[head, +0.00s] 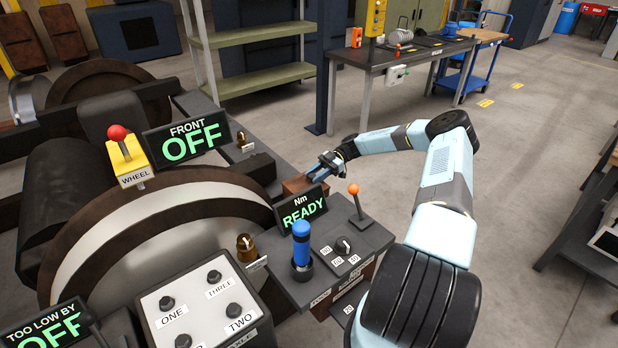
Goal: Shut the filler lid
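I cannot pick out a filler lid for certain. A small reddish-brown block (296,185) sits behind the Nm READY display (301,205), partly hidden by it; I cannot tell whether it is the lid. My gripper (314,173) is at the end of my arm, just above and right of this block, pointing left and down. Its blue fingers are small in the view, so I cannot tell their gap or whether they touch the block. A brass fitting (246,247) with a small label stands left of the display, and a similar one (242,139) stands farther back.
A blue-handled tool (301,245) and an orange-knobbed lever (355,199) stand on the dark console near my arm. A button panel (199,310) and large wheel (150,245) are left.

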